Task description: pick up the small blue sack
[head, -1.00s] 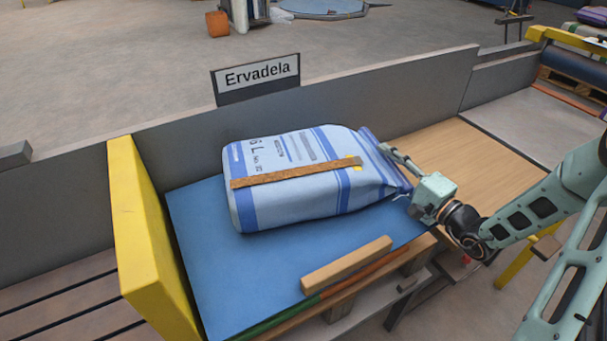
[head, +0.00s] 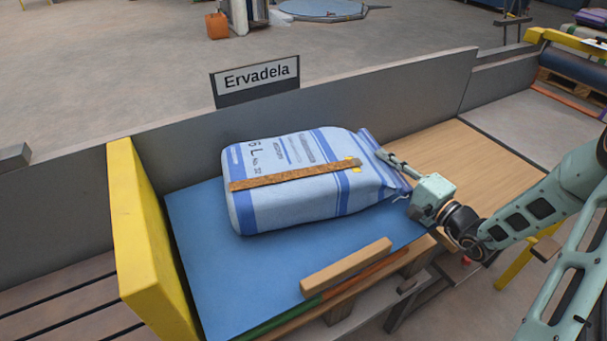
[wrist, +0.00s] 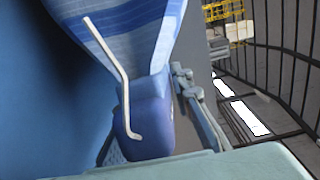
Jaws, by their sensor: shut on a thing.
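The small blue sack (head: 305,202) is pale blue with darker blue bands and printing. It lies on its side on a blue sheet (head: 200,270), its gathered end toward the right. My gripper (head: 396,174) reaches in from the right and is shut on that gathered end. In the wrist view, the sack (wrist: 125,45) narrows into a darker blue bunched end between my gripper's fingers (wrist: 150,112). One finger shows at the right there; the other is mostly hidden. I cannot tell whether the sack is clear of the sheet.
A brown strip (head: 290,175) lies across the sack. A wooden block (head: 345,267) sits at the sheet's front edge. A yellow board (head: 150,240) stands left, and a grey wall with an "Ervadela" sign (head: 255,78) runs behind. Bare wooden surface (head: 470,155) lies right of the sack.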

